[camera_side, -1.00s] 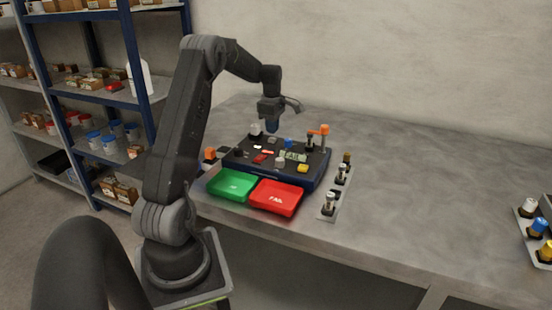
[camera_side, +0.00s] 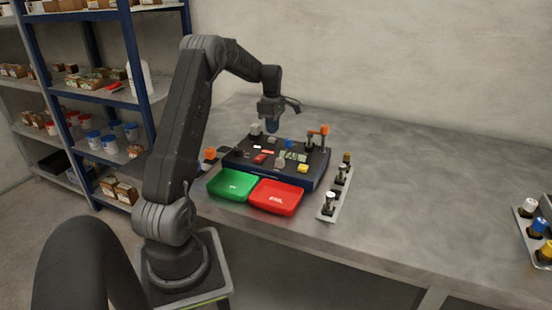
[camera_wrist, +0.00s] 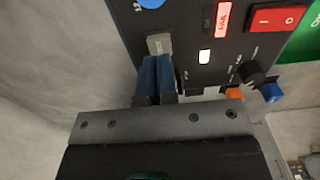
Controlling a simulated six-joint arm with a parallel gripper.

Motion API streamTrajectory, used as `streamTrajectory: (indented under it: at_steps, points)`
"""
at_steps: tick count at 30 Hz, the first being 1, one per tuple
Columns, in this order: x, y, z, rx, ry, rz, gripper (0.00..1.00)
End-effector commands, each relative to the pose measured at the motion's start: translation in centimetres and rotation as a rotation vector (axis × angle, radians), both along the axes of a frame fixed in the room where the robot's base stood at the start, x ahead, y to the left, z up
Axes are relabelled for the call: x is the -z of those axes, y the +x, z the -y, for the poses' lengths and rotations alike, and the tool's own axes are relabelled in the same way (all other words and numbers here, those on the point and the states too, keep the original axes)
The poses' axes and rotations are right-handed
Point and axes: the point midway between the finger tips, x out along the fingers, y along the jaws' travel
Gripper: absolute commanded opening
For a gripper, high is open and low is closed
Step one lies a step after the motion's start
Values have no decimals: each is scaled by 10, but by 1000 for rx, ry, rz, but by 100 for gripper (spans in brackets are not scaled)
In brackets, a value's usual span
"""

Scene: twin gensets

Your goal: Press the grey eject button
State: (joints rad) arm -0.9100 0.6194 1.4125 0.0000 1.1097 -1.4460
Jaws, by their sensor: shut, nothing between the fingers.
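The grey button (camera_wrist: 159,43) is a small square key on the dark control panel (camera_wrist: 185,20) in the wrist view. My gripper (camera_wrist: 157,60) is shut and empty, its two blue fingers side by side. Its fingertips are at the near edge of the grey button and overlap it in the picture; I cannot tell whether they touch. In the side view, my gripper (camera_side: 272,128) points down over the back part of the panel (camera_side: 318,178). A small grey key (camera_side: 272,139) shows just under the fingertips there.
Near the button in the wrist view are a white light (camera_wrist: 204,57), a red lit label (camera_wrist: 223,18), a red rocker switch (camera_wrist: 275,18) and a black knob (camera_wrist: 252,72). Green (camera_side: 232,184) and red (camera_side: 276,197) trays stand before the panel.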

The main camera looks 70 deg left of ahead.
Motion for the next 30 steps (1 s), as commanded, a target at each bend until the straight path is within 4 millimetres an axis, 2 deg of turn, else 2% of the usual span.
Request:
streamTrajectory:
  at_steps: [30]
  points:
    - [10, 0, 0, 0, -1, -1, 0]
